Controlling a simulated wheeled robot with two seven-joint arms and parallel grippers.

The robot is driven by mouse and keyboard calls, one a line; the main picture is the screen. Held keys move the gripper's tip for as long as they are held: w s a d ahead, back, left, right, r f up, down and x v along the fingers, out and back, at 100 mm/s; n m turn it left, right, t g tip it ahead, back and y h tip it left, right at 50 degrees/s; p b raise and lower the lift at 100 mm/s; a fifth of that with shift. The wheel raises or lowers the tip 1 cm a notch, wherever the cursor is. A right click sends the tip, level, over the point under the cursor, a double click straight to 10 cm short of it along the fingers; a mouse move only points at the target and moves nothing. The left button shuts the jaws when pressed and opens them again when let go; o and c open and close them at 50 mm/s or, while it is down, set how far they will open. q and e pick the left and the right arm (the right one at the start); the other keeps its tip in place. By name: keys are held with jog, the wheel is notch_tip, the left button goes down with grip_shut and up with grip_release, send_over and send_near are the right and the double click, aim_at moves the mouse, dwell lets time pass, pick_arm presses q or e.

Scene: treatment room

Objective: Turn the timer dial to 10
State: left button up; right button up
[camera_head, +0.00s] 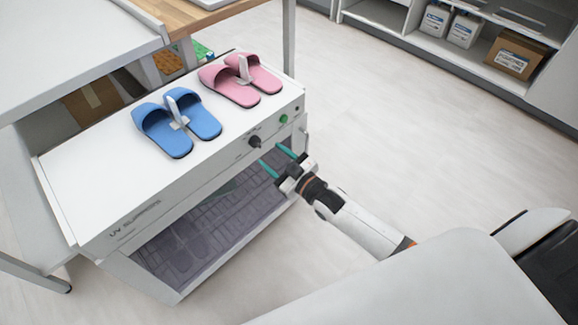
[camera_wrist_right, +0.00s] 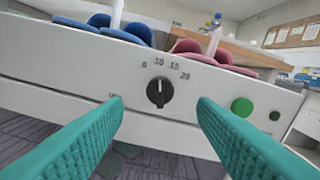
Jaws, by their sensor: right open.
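The timer dial (camera_head: 254,141) is a black knob on the front panel of the white slipper cabinet (camera_head: 85,205). In the right wrist view the dial (camera_wrist_right: 159,93) has printed marks 0, 10, 15 and 20 above it. Its grip bar stands about upright, in line with the 10; which end is the pointer is hard to tell. My right gripper (camera_head: 277,159) is open, with teal fingers pointing at the panel. In the wrist view the dial appears between and beyond the fingertips (camera_wrist_right: 160,112), apart from both. My left gripper is not in view.
Blue slippers (camera_head: 178,122) and pink slippers (camera_head: 240,79) lie on the cabinet top. A green button (camera_head: 283,119) sits right of the dial, with a small dark knob (camera_wrist_right: 275,115) beyond it. The cabinet's lower front is dark and see-through. Floor (camera_head: 400,140) to the right is clear.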

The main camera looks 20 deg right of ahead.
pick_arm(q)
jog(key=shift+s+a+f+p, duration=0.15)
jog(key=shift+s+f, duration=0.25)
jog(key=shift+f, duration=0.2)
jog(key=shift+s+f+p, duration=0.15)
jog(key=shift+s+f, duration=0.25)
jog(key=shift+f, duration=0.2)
pick_arm(e)
jog(key=v, duration=0.6)
jog(key=shift+s, duration=0.4)
jog(key=shift+d, duration=0.1)
